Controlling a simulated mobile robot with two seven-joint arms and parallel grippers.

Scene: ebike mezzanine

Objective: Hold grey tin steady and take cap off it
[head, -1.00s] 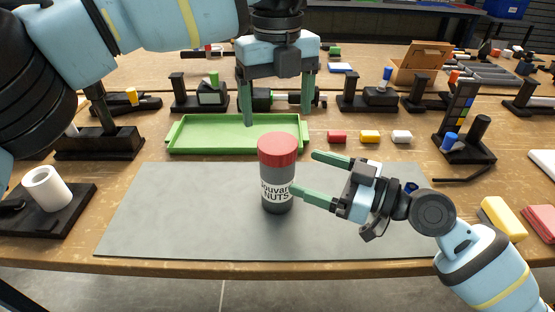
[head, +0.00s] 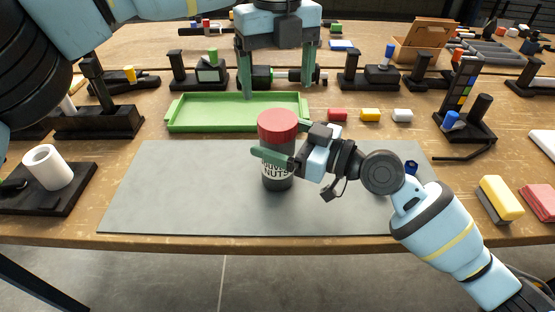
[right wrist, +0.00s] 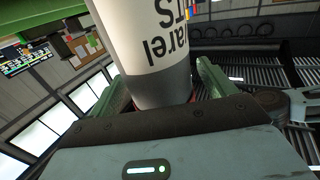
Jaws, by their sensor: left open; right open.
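The grey tin (head: 278,178) stands upright on the grey mat, with a white label and its red cap (head: 278,125) on top. My right gripper (head: 276,155) has come in from the right, and its green fingers are on either side of the tin's body below the cap. In the right wrist view the tin (right wrist: 158,60) stands between the two open fingers (right wrist: 165,85). My left gripper (head: 278,82) is open and empty, pointing down above and behind the tin, over the green tray.
The green tray (head: 190,128) lies just behind the grey mat (head: 180,205). Red, yellow and white small blocks (head: 370,115) sit right of the tray. A white cup (head: 47,167) is at the left on a black stand.

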